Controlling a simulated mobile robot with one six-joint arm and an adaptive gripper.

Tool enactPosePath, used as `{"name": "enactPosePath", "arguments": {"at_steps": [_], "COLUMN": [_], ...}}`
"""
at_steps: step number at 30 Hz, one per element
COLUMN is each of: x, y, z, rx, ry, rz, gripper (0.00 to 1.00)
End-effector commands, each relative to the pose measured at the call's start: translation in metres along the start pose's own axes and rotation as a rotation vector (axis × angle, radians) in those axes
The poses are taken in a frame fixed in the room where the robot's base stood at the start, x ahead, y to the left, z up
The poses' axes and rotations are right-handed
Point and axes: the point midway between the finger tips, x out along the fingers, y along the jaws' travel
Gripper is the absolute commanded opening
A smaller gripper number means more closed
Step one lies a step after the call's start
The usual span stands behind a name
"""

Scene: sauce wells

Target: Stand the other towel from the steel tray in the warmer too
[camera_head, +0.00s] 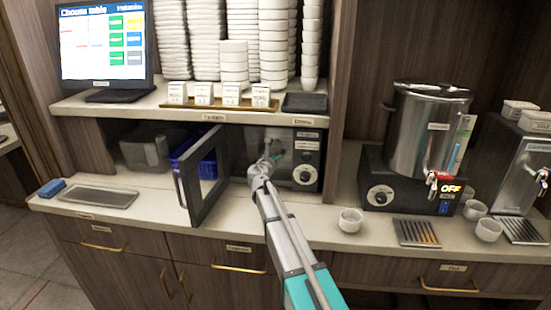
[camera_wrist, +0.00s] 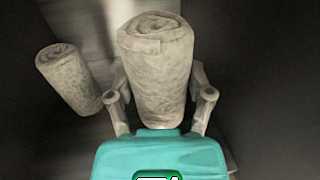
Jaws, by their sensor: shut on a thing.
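In the wrist view my gripper (camera_wrist: 160,105) is shut on a rolled, off-white towel (camera_wrist: 155,75), one finger on each side of it. The held towel's spiral end faces up in the picture. Another rolled towel (camera_wrist: 68,80) stands apart to its left and looks slanted in this view. In the head view my gripper (camera_head: 270,158) reaches into the open warmer (camera_head: 308,158), whose dark door (camera_head: 203,178) is swung out to the left. Towels inside are too small to make out there. The steel tray (camera_head: 100,196) on the counter looks empty. Whether the held towel touches the warmer floor is unclear.
The open door stands close to the left of my arm. A blue bin (camera_head: 195,155) is behind the door. A blue block (camera_head: 51,188) lies next to the tray. A white cup (camera_head: 350,221) and an urn (camera_head: 428,125) stand to the right. A shelf is above the warmer.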

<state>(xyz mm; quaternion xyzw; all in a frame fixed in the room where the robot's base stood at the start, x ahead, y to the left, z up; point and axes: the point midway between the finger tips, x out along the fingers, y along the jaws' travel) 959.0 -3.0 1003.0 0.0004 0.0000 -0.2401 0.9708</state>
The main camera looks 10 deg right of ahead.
Motion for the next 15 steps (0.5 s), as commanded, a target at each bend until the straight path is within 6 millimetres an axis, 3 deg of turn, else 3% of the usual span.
{"name": "enactPosePath", "arguments": {"at_steps": [3,15], "x": [0.0088,0.0108], "y": [0.0008,-0.0005], "z": [0.0000,0.0000], "rx": [0.000,0.000], "ry": [0.000,0.000], "rz": [0.001,0.000], "gripper": [0.20,0.20]}}
